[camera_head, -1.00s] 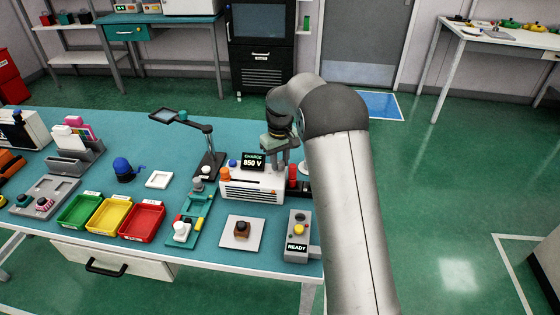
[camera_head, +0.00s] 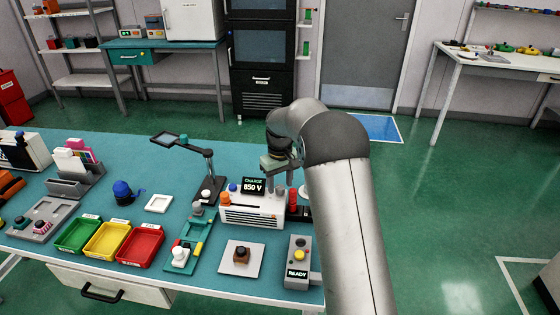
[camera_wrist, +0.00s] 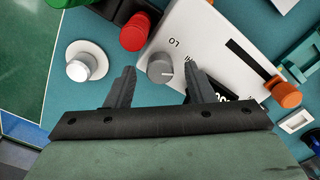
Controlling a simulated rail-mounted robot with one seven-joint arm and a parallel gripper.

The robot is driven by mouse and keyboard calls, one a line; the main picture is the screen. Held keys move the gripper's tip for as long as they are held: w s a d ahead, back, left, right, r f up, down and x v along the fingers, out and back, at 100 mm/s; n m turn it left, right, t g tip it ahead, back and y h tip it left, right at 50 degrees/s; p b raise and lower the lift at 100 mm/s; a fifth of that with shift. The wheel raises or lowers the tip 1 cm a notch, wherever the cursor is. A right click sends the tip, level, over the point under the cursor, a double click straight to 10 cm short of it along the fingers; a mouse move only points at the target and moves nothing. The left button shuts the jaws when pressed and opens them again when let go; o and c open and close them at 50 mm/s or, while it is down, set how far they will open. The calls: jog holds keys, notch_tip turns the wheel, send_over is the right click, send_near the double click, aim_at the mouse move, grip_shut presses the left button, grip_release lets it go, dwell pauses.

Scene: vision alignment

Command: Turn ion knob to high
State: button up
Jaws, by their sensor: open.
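The white device (camera_head: 240,215) stands at the right end of the teal table, its display (camera_head: 252,186) reading CHARGE 850 V. In the wrist view its white panel (camera_wrist: 215,45) carries LO and HI labels beside a round grey knob (camera_wrist: 160,67). A light pointer mark shows on the knob, but its exact setting is hard to tell. My gripper (camera_wrist: 160,70) is open, one finger on each side of the knob, with visible gaps. In the head view my gripper (camera_head: 279,160) is above the device's right end and hides part of it.
A red knob (camera_wrist: 135,32) and a white round button (camera_wrist: 85,65) lie close to my left finger in the wrist view. An orange knob (camera_wrist: 286,94) is at the right. A READY box (camera_head: 297,262) and a brown-knobbed plate (camera_head: 240,257) stand in front of the device.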

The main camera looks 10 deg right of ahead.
aim_at(280, 187)
notch_tip(280, 187, up, 16)
jog(key=shift+r, duration=0.25)
jog(key=s+f+m, duration=0.1)
jog(key=s+f, duration=0.2)
jog(key=s, duration=1)
jog(key=s+f+m, duration=0.1)
jog(key=s+f, duration=0.3)
jog(key=s, duration=0.9)
jog(key=s+f+m, duration=0.1)
jog(key=s+f, duration=0.2)
jog(key=s, duration=1)
jog(key=shift+a+f+m, duration=0.15)
jog(key=shift+a+m, duration=0.15)
jog(key=shift+a, duration=0.1)
